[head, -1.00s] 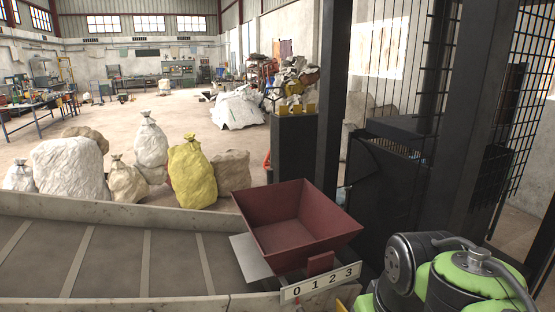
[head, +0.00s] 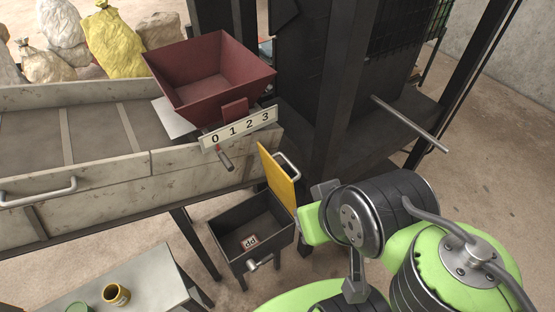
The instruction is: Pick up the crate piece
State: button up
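A small reddish-brown piece with pale lettering (head: 250,242) lies inside an open dark metal bin (head: 275,243) at the lower middle of the head view. It may be the crate piece; it is too small to be sure. The bin's yellow lid (head: 277,180) stands raised at its back right. My green and black arm fills the lower right, just right of the bin. I cannot make out my gripper's fingers in this view.
A small bench (head: 150,282) holds a yellow tin (head: 116,295) at lower left. Black posts and a grey bar (head: 410,124) stand right.

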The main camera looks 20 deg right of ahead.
aim_at(249, 243)
jog(key=l+u, duration=0.25)
jog(key=l, duration=0.2)
jog(key=k+l+u, duration=0.25)
jog(key=l, duration=0.15)
jog(key=l+u, duration=0.2)
jog(key=l, duration=0.2)
jog(key=k+l+u, duration=0.25)
jog(key=l, duration=0.15)
jog(key=k, duration=0.55)
jog(key=i+j+z, duration=0.25)
jog(key=j+z, duration=0.25)
jog(key=j, duration=1.6)
jog(key=k+j+z, duration=0.1)
jog(key=j+z, duration=0.35)
jog(key=j, duration=1.7)
